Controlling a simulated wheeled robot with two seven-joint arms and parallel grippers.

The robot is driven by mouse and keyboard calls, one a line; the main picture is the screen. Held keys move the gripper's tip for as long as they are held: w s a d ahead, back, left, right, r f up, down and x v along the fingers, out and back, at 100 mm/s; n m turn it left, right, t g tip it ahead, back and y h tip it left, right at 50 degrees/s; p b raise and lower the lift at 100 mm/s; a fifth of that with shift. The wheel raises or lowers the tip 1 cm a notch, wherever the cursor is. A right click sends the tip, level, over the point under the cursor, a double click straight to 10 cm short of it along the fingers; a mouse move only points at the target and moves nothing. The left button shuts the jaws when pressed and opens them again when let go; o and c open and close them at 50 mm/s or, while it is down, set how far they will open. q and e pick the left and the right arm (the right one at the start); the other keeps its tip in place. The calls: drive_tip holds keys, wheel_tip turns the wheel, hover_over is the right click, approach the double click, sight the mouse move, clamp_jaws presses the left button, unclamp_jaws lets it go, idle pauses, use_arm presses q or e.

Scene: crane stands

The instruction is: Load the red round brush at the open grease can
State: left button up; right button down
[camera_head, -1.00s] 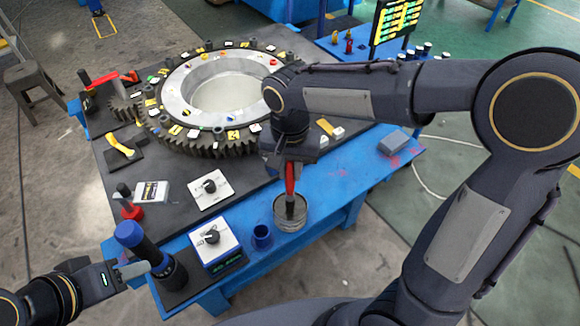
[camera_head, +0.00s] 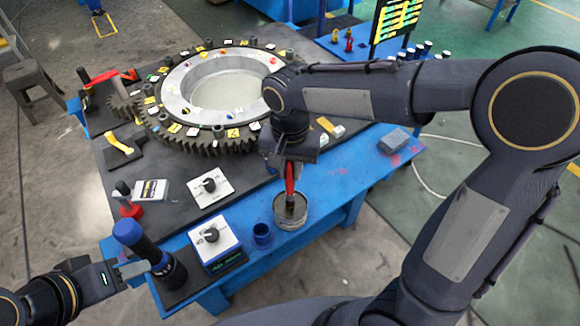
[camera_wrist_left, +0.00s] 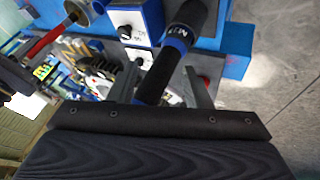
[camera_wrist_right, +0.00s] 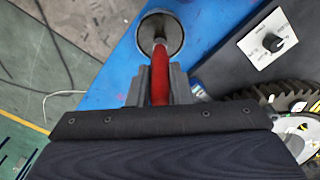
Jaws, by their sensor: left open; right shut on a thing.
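My right gripper (camera_head: 290,160) is shut on the handle of the red round brush (camera_head: 289,178). The brush points down, and its lower end is inside the mouth of the open grease can (camera_head: 291,222) on the blue table edge. The right wrist view shows the red handle (camera_wrist_right: 160,78) between the fingers and the can's rim (camera_wrist_right: 146,20) around the brush end. Whether the bristles touch grease is hidden. My left gripper (camera_head: 148,268) is open beside a black torch-like tool with a blue cap (camera_head: 128,233); the tool lies between its fingers in the left wrist view (camera_wrist_left: 170,65).
A small blue cup (camera_head: 262,237) stands just left of the can. A white box with a knob (camera_head: 213,247) and a white knob panel (camera_head: 210,187) are further left. A large gear ring (camera_head: 225,95) fills the table's back. A grey box (camera_head: 394,141) lies at right.

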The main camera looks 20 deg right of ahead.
idle(0.6)
drive_tip(key=shift+r+p, duration=2.9)
drive_tip(key=shift+r, duration=0.6)
drive_tip(key=shift+f, duration=0.1)
